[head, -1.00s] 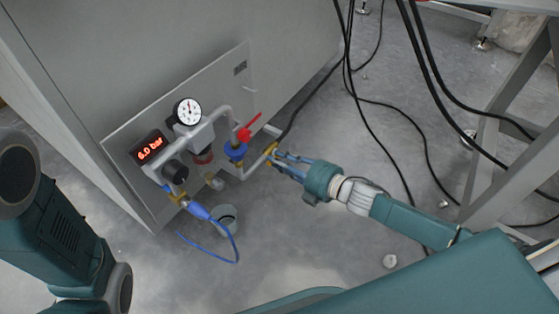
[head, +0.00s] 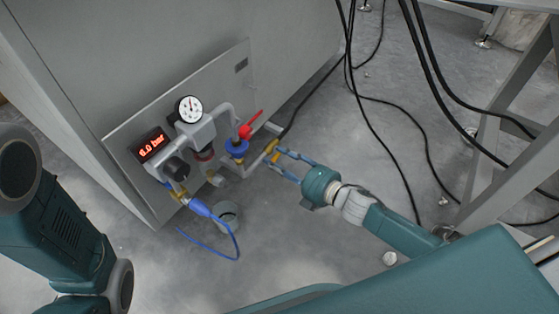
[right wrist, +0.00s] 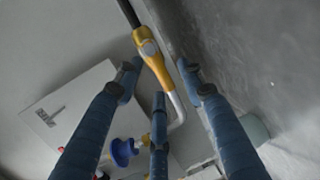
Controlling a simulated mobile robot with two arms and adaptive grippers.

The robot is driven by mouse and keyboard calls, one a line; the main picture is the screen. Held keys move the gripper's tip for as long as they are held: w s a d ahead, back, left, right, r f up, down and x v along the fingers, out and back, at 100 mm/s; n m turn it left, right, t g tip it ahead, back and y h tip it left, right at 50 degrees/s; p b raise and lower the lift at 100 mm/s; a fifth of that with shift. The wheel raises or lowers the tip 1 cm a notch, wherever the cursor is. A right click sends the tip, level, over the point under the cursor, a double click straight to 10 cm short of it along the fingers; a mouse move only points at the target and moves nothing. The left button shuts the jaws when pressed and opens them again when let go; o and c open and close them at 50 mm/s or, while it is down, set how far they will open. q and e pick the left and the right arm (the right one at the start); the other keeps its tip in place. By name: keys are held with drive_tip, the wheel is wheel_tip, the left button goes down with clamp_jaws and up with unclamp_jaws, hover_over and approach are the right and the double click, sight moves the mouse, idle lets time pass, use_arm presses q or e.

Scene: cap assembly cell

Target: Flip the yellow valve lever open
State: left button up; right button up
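The yellow valve with its lever (head: 271,146) sits on the pipe at the lower right of the grey panel. In the right wrist view the yellow lever (right wrist: 150,55) lies ahead of the fingers, near the gap between the two outer tips. My right gripper (head: 275,160) is open, its blue fingers spread close beside the valve. The right wrist view shows the gripper's three fingers (right wrist: 159,78) apart, with nothing gripped. Whether a finger touches the lever I cannot tell. My left gripper is out of view; only part of that arm shows at the left.
The panel (head: 125,139) carries a red-handled valve (head: 244,132), a round gauge (head: 189,109) and a display (head: 151,146) reading 6.0 bar. A blue hose (head: 228,236) hangs below by a grey cup (head: 228,213). Black cables (head: 402,170) run at the right.

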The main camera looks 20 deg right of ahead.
drive_tip(key=shift+s+d, duration=0.15)
drive_tip(key=shift+s, duration=0.05)
drive_tip(key=v, duration=1.1)
drive_tip(key=shift+s, duration=0.2)
drive_tip(key=shift+r, duration=0.2)
